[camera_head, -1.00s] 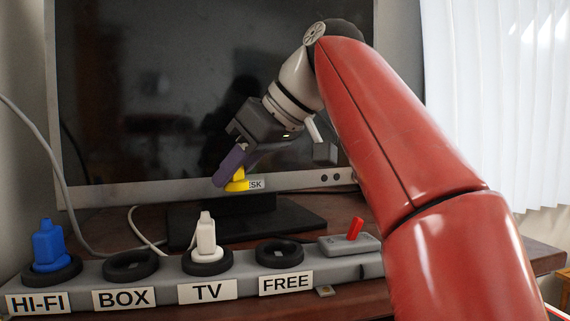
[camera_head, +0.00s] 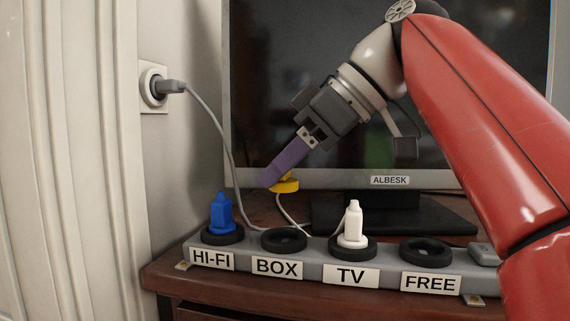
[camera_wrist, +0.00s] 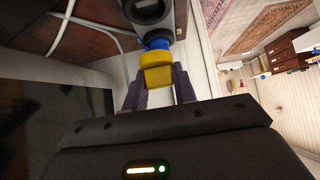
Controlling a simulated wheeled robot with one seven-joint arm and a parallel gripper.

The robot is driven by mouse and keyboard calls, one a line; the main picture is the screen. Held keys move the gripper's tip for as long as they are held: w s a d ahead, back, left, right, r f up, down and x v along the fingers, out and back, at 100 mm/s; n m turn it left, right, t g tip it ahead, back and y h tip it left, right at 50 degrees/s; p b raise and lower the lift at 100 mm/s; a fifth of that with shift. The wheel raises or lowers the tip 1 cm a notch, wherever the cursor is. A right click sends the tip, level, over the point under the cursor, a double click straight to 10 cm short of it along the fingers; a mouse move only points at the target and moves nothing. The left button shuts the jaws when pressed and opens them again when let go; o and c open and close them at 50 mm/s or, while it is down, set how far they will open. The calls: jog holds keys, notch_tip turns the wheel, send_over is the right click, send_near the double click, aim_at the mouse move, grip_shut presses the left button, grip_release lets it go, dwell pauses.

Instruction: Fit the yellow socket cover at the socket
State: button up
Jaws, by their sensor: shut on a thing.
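The yellow socket cover (camera_head: 285,184) is held at the tips of my gripper (camera_head: 276,182), above and behind the power strip (camera_head: 315,268). In the wrist view the yellow cover (camera_wrist: 157,69) sits between the two purple fingers of my gripper (camera_wrist: 157,84). In the head view the strip has labelled sockets. The BOX socket (camera_head: 284,240) and the FREE socket (camera_head: 426,251) are empty. HI-FI holds a blue plug (camera_head: 222,213) and TV holds a white plug (camera_head: 353,222).
A television (camera_head: 390,181) stands behind the strip on the wooden cabinet (camera_head: 160,274). Grey and white cables run behind the strip. The plugs stand up from the strip on both sides of the BOX socket. Open air lies between my gripper and the strip.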

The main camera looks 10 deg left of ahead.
aim_at(264, 233)
jog(key=shift+f+b, duration=2)
jog(key=shift+f, duration=0.45)
jog(key=shift+p, duration=0.4)
jog(key=shift+f+b, duration=0.65)
jog(key=shift+f, duration=0.05)
jog(key=shift+r+p, duration=0.25)
jog(key=shift+p, duration=0.35)
dwell(1.3)
jog(key=shift+f+b, duration=0.3)
jog(key=shift+f, duration=0.05)
dwell(0.4)
jog(key=o, duration=1)
